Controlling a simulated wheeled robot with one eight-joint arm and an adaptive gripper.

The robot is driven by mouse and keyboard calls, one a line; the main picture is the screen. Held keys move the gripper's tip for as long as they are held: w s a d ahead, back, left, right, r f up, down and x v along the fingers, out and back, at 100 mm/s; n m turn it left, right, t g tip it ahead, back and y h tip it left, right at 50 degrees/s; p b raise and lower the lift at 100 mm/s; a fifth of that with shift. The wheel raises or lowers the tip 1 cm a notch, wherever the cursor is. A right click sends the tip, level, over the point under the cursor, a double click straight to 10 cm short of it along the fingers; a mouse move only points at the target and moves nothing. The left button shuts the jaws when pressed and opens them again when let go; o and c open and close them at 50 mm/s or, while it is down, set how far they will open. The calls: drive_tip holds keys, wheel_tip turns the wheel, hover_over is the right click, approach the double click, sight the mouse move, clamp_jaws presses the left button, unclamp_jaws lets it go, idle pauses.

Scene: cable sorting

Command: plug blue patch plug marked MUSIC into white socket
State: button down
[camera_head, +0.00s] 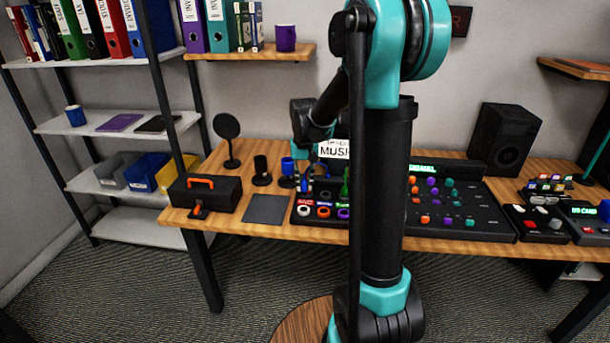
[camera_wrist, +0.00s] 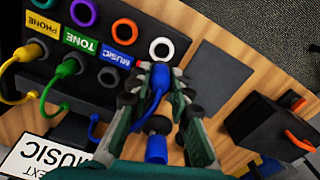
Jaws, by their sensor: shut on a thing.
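My gripper (camera_wrist: 160,85) is shut on the blue plug (camera_wrist: 158,78), with a finger on each side. The plug's tip points toward the white socket (camera_wrist: 162,48) and shows just short of its ring in the wrist view. I cannot tell whether they touch. A MUSIC mark on the plug cannot be read, but a blue MUSIC label (camera_wrist: 118,55) is on the panel beside the sockets. In the head view the white socket (camera_head: 303,211) is at the panel's front left, and my gripper (camera_head: 308,168) is above it, partly hidden by my arm.
Yellow (camera_wrist: 12,72) and green (camera_wrist: 70,68) plugs sit in the panel. A sign reading NEXT MUSIC (camera_wrist: 42,158) stands beside it. A blue cylinder (camera_wrist: 157,150) is close below my fingers. A black toolbox (camera_head: 205,192) and a grey mat (camera_head: 266,209) lie left of the panel.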

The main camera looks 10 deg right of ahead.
sight(304, 191)
drive_tip(key=shift+s+a+f, duration=0.15)
drive_tip(key=shift+s+f, duration=0.1)
drive_tip(key=shift+f, duration=2.2)
drive_tip(key=shift+f, duration=1.2)
idle(0.9)
drive_tip(key=c, duration=1.3)
unclamp_jaws()
drive_tip(key=shift+o, duration=0.5)
drive_tip(key=o, duration=0.4)
drive_tip(key=shift+r, duration=0.15)
drive_tip(key=shift+r, duration=3.35)
